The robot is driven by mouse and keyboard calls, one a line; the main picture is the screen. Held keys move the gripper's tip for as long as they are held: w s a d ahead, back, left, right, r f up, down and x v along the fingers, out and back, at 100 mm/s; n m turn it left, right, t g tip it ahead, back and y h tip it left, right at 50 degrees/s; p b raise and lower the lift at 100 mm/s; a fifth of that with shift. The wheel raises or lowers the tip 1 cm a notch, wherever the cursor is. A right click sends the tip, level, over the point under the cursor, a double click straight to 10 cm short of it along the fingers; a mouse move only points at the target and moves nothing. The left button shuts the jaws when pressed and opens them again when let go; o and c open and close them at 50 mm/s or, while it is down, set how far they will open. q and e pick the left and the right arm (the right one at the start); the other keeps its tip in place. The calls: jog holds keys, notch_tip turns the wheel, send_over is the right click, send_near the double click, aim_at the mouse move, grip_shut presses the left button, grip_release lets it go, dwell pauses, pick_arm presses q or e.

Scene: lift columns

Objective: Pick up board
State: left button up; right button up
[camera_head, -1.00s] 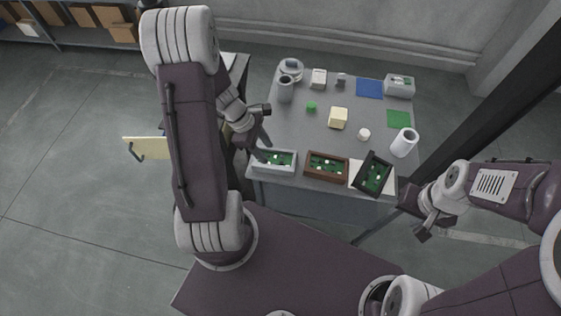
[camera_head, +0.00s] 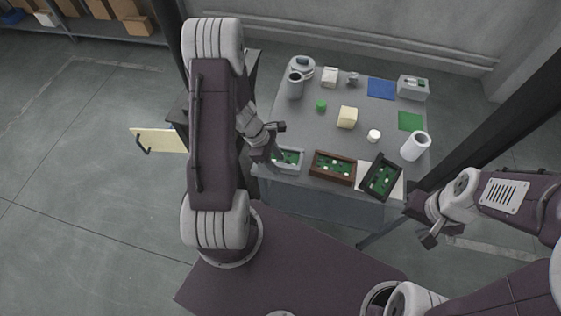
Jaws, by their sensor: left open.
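Three small trays with green boards stand along the near edge of the grey table. The grey tray (camera_head: 301,160) on the left holds a green board (camera_head: 290,157), partly hidden by my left gripper. The brown tray (camera_head: 317,172) in the middle and the tilted black tray (camera_head: 367,188) on the right hold green boards (camera_head: 333,167) (camera_head: 379,178) with pale parts. My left gripper (camera_head: 277,145) is open and empty, at the left end of the grey tray; contact cannot be told. My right gripper (camera_head: 423,222) is off the table's near right corner, its jaws unclear.
A dark column stands at right.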

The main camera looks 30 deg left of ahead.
pick_arm(q)
grip_shut()
dwell(0.3)
jog(key=shift+r, duration=0.35)
jog(key=r, duration=0.2)
jog(key=d+r+p, duration=0.1)
jog(key=r, duration=0.1)
jog(key=shift+w+p, duration=0.15)
jog(key=shift+p, duration=0.15)
jog(key=w+d+r+p, duration=0.3)
jog(key=d+r+p, duration=0.1)
jog(key=d+r, duration=0.4)
jog(key=shift+w+d+r, duration=0.2)
jog(key=shift+d+r, duration=0.1)
jog(key=shift+d, duration=0.75)
